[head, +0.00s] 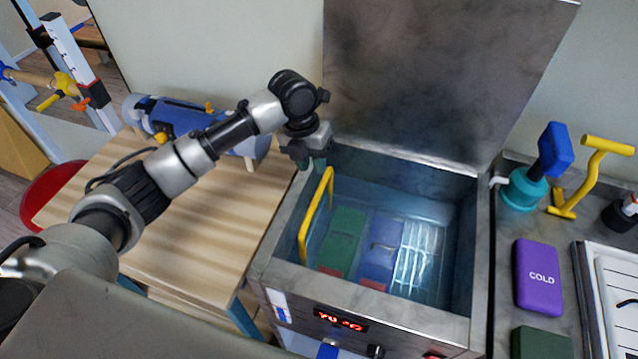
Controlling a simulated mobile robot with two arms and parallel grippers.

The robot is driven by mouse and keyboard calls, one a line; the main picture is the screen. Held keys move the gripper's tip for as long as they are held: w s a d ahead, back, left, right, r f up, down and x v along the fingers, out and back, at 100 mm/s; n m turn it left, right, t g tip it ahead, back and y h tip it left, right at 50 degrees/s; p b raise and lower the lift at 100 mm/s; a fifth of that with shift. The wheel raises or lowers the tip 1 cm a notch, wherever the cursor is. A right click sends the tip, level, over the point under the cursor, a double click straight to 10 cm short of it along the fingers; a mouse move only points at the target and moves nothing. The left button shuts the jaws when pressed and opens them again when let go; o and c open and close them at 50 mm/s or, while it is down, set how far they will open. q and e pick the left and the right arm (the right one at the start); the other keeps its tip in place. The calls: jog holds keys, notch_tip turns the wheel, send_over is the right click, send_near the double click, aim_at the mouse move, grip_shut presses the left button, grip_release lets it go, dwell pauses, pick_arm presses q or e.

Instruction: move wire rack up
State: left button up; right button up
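The wire rack (418,257) sits low inside an open steel tank (481,262), under clear water. Its pale wires show best at the right. A green pack (345,235) and a blue pack (381,245) stand in it. A yellow handle (303,232) rises at the tank's left side, its upper end near the back left corner. My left gripper (309,163) points down over that corner, just left of the handle's upper end. I cannot tell whether it touches the handle or how far its fingers are apart. My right gripper is out of view.
The tank's raised lid (430,75) stands behind it. A wooden table (190,225) with a blue roll-shaped device (175,115) is at the left. A purple COLD pack (537,277), a teal-based tool (525,190) and a yellow handled tool (575,190) crowd the right counter.

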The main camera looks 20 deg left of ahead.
aim_at(319, 189)
pick_arm(q)
jog(key=f, duration=0.2)
jog(key=d+f, duration=0.1)
jog(key=f, duration=0.4)
jog(key=shift+d+f+p, duration=0.25)
jog(key=shift+p, duration=0.1)
jog(key=shift+c, duration=0.3)
grip_shut()
